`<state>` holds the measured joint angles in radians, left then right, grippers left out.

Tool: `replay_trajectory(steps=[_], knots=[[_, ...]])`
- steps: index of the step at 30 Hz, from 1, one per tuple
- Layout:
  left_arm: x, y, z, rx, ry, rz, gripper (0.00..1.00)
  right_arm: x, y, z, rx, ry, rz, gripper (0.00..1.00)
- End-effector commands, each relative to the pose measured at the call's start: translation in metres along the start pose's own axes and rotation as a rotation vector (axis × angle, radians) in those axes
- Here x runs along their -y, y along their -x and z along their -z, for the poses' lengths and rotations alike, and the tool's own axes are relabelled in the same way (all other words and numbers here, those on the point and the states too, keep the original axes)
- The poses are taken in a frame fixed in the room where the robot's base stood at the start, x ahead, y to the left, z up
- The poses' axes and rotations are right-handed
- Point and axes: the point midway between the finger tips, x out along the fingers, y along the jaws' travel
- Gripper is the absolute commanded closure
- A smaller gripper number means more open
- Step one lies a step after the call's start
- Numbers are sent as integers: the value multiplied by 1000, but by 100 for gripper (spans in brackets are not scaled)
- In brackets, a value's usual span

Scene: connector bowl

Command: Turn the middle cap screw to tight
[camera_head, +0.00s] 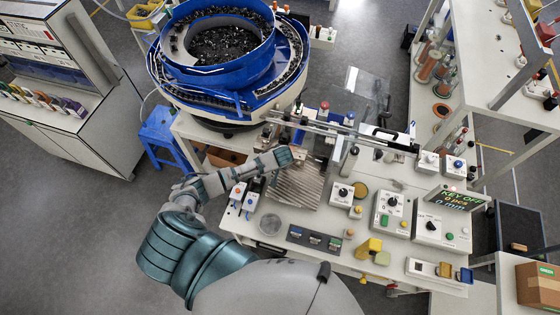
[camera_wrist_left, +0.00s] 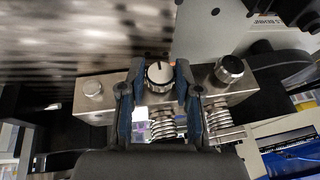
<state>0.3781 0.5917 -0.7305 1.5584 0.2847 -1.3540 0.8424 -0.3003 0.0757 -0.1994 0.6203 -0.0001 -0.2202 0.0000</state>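In the left wrist view, a metal block (camera_wrist_left: 112,108) carries a row of round heads. The middle cap screw (camera_wrist_left: 159,74) has a silver knurled rim and a pale top with a dark mark pointing up in the picture. My left gripper (camera_wrist_left: 160,68) has one finger on each side of this cap, close to its rim. I cannot tell whether the fingers press on it. In the head view my left gripper (camera_head: 292,156) is over the bench beside a ribbed metal plate; the cap is too small to make out there. My right gripper is not in view.
A plain silver head (camera_wrist_left: 93,88) sits left of the middle cap and a dark-topped knob (camera_wrist_left: 230,68) sits right of it. Springs (camera_wrist_left: 162,126) lie below. A blue bowl feeder (camera_head: 222,60) stands behind the arm. Control boxes (camera_head: 392,205) stand on the bench at right.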

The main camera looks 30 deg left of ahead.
Motion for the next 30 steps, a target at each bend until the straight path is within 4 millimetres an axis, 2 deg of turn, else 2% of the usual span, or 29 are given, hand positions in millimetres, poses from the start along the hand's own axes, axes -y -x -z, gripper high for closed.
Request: replay_trajectory(steps=[1, 2, 14, 17, 24, 30], knots=[[-1, -2, -3, 5, -2, 0, 52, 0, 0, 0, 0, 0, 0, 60], [-1, -1, -3, 4, -2, 0, 45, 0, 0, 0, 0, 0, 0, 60], [0, 8, 1, -5, 1, -2, 44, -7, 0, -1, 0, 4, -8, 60], [0, 23, 1, -6, 0, -3, 44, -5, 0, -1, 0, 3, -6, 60], [0, 77, 1, -4, 0, -4, 44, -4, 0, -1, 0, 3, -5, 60], [0, 108, 1, -2, 0, -3, 44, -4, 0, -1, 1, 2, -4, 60]])
